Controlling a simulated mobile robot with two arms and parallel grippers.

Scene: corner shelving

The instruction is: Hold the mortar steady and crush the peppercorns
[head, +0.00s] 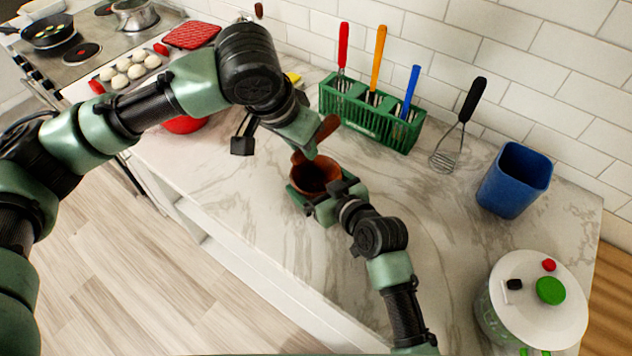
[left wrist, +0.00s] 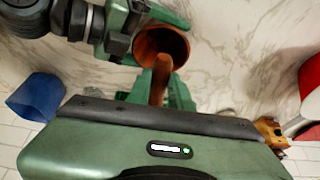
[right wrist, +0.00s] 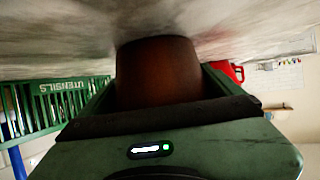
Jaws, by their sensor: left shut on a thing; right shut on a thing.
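The reddish-brown mortar (head: 316,176) stands on the marble counter near the middle of the head view. It also shows in the left wrist view (left wrist: 172,42) and fills the middle of the right wrist view (right wrist: 158,72). My right gripper (head: 318,196) is shut around its sides. My left gripper (head: 318,138) is shut on the brown wooden pestle (head: 328,128), whose lower end reaches into the mortar's mouth in the left wrist view (left wrist: 160,80). No peppercorns can be made out inside the dark bowl.
Behind the mortar stands a green utensil basket (head: 372,112) with coloured handles. A red bowl (head: 184,125), a tray of white balls (head: 128,70) and the stove are left.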

